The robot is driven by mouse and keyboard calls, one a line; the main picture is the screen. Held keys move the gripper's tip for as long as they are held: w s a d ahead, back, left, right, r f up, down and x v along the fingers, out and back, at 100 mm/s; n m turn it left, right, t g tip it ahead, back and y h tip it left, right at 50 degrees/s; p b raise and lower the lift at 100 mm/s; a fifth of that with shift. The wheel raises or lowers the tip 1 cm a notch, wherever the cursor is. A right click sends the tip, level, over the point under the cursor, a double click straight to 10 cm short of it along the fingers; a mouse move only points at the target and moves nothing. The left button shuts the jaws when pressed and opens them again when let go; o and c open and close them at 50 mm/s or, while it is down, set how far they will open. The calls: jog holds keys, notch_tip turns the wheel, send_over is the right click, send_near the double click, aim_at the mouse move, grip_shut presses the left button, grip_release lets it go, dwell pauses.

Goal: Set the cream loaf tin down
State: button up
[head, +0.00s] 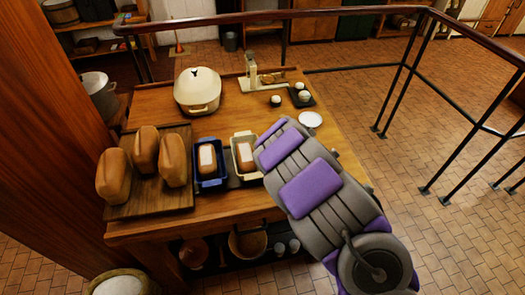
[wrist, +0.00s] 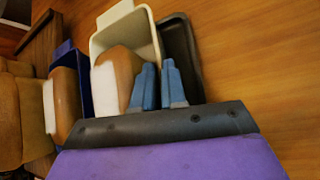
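The cream loaf tin (head: 235,142) holds a brown loaf with a white label, and it also shows in the wrist view (wrist: 128,28). I cannot tell whether the tin touches the tray. My gripper (wrist: 159,72) has its two blue fingers close together, one on each side of the tin's right wall, pinching it. In the head view my arm hides the fingers and the tin's right side.
A blue loaf tin (head: 208,183) with a loaf stands close left of the cream tin. Several loaves stand on a wooden board (head: 150,205) farther left. A cream pot (head: 198,91), a scale (head: 252,75) and a white saucer (head: 311,119) are behind. A railing runs beyond the table (head: 150,117).

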jog(key=shift+o, duration=1.9)
jog(key=shift+d, duration=0.35)
jog(key=shift+r, duration=0.1)
jog(key=p+v, duration=0.2)
jog(key=v, duration=0.9)
jog(key=shift+s+r, duration=0.2)
jog(key=shift+s, duration=0.15)
